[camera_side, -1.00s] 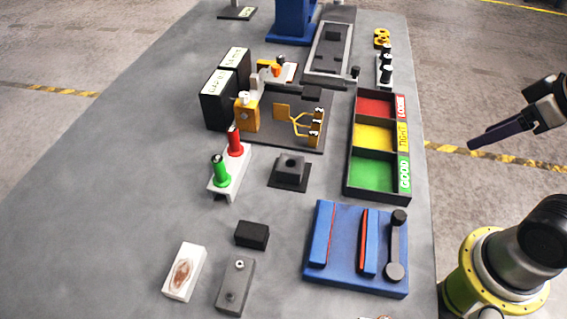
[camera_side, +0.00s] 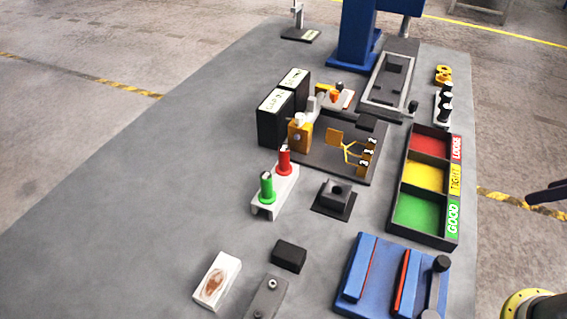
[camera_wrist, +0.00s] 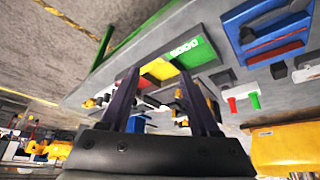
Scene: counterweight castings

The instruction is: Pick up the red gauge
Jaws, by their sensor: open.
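The red gauge (camera_side: 284,162) stands upright in a white holder (camera_side: 264,211), behind a green gauge (camera_side: 266,189). In the wrist view the red gauge (camera_wrist: 232,105) is small and far off, right of my fingers, beside the green gauge (camera_wrist: 254,101). My gripper (camera_wrist: 158,73) is open, with two dark purple fingers apart and nothing held between them. In the side view only part of a finger shows at the right edge, beyond the table and well away from the red gauge.
A three-part sorting tray (camera_side: 452,243) with red, yellow and green compartments stands at the table's right. A black block with a socket (camera_side: 336,193) is right of the holder. A blue fixture (camera_side: 376,262) is in front. The table's left side is clear.

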